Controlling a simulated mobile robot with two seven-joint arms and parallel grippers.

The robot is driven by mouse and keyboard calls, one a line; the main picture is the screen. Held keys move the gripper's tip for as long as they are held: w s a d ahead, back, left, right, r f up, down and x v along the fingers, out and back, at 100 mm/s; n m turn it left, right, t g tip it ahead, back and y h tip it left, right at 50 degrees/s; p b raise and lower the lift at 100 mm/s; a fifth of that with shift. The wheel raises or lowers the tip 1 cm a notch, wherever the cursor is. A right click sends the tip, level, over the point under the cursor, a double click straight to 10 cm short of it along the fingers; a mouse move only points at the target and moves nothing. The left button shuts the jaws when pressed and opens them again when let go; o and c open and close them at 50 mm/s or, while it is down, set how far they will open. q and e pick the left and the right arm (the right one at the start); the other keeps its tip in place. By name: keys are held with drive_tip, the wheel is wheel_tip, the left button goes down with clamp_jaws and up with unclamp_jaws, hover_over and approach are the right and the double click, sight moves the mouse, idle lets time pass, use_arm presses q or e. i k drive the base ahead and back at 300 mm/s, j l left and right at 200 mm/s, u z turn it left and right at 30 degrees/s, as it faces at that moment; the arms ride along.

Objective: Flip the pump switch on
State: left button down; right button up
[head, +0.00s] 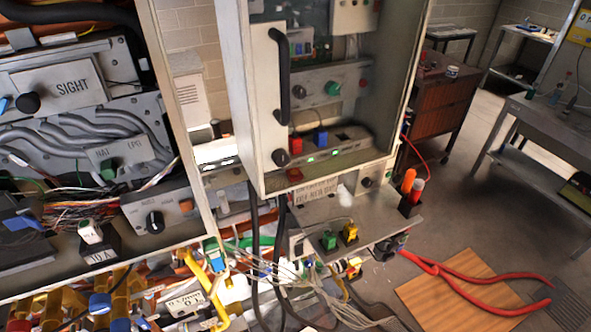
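No label that reads "pump" is legible, so I cannot tell which control is the pump switch. In the open left cabinet, a grey panel carries a black rotary knob (155,222) with small lettering. A small white-and-red block (90,232) sits on a black piece marked "10 A" left of it. A green knob (109,170) is on the "NAT LPG" plate, and a black knob (27,103) is beside the "SIGHT" plate. Neither of my grippers is in view.
The middle cabinet has a black vertical handle (281,62). Bundled wires (290,275) and yellow pipes (110,300) crowd the space below.

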sight(298, 249)
drive_tip(key=i+j+z, duration=0.15)
drive_tip(key=i+l, duration=0.1)
drive_tip(key=l, duration=0.4)
drive_tip(key=i+l, duration=0.1)
drive_tip(key=l, duration=0.4)
drive_tip(key=i+l, duration=0.1)
drive_tip(key=l, duration=0.4)
